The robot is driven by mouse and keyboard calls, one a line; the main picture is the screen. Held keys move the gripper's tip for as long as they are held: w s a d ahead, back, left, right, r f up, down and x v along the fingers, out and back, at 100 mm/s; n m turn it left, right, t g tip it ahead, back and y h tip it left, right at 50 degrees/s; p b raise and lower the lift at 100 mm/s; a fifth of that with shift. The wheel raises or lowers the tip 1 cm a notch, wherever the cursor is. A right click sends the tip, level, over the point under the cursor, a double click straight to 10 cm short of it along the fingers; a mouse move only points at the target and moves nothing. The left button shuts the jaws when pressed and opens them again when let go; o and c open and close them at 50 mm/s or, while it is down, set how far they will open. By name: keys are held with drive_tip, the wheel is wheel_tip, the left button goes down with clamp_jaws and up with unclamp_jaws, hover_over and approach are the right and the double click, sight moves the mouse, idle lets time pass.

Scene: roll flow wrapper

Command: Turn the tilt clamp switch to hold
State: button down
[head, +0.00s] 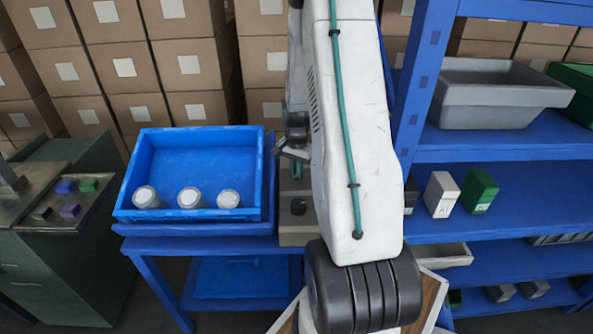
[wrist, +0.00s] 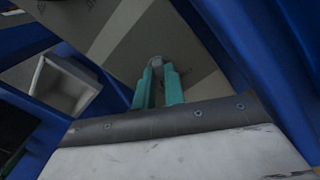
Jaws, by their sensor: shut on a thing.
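In the wrist view my gripper (wrist: 158,72) has two teal fingers close together, with their tips on a small grey knob (wrist: 157,61). The knob appears to be the tilt clamp switch, set on a flat grey-tan panel (wrist: 185,38). The fingers are shut on it. Its pointer and the setting it stands at cannot be read. Some dark markings show at the panel's top edge, too small to read.
A blue tray (head: 143,165) with three white-topped round containers stands left of my arm. A grey-green box with a dark knob (head: 298,206) stands beside it. Blue shelving (head: 520,146) on the right holds a grey bin (head: 490,92) and small boxes. Cartons fill the back.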

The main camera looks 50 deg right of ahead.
drive_tip(key=c, duration=1.5)
unclamp_jaws()
drive_tip(key=shift+o, duration=0.2)
wheel_tip(320, 180, up, 8)
drive_tip(key=shift+f, duration=0.1)
